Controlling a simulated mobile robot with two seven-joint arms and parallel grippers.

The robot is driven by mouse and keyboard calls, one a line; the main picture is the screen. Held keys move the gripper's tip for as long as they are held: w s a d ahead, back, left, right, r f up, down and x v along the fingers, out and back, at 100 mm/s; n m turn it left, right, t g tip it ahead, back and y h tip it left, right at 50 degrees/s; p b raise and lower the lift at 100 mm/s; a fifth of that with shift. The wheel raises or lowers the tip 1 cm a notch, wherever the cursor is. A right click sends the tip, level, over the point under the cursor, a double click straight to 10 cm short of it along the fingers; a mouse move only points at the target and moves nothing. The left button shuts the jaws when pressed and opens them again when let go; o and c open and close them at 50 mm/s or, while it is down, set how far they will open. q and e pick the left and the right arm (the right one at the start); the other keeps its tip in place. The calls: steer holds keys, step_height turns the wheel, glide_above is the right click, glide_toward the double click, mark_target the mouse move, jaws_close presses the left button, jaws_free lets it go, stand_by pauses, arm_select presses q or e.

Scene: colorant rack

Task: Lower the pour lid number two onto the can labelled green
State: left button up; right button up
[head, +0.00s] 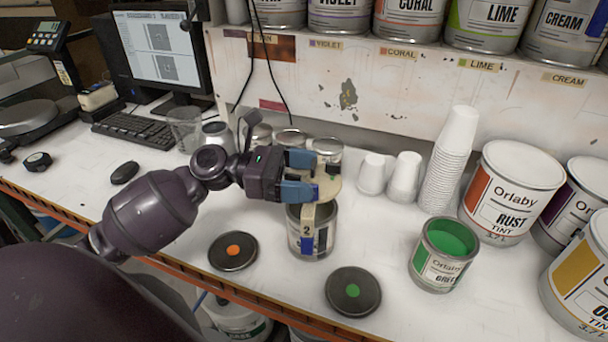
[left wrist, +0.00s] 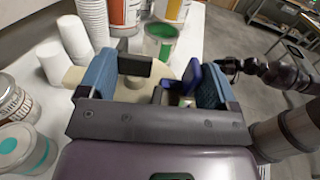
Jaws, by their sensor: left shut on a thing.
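My left gripper (head: 312,178), with blue fingers, is shut on the pour lid number two (head: 327,187), a pale cream disc. A pale strip marked 2 hangs below it. The lid also shows between the fingers in the left wrist view (left wrist: 158,74). It is above a can with blue on its label (head: 322,247); I cannot tell whether they touch. The can labelled green (head: 437,268) stands open to the right, full of green paint, and appears beyond the fingers in the left wrist view (left wrist: 160,42). My right gripper (left wrist: 230,66) is small and partly hidden at the right there.
Dark round discs with an orange dot (head: 233,251) and a green dot (head: 353,291) lie near the front edge. Stacked white cups (head: 453,160) and a large rust tint can (head: 510,190) stand behind the green can. Small cans (head: 291,139) stand behind my gripper.

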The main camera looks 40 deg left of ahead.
arm_select(q)
steer(key=shift+r, duration=1.05)
steer(key=shift+r+p, duration=0.7)
steer(key=shift+r, duration=1.45)
arm_select(e)
steer(key=shift+w+r, duration=0.1)
steer(key=shift+r, duration=0.75)
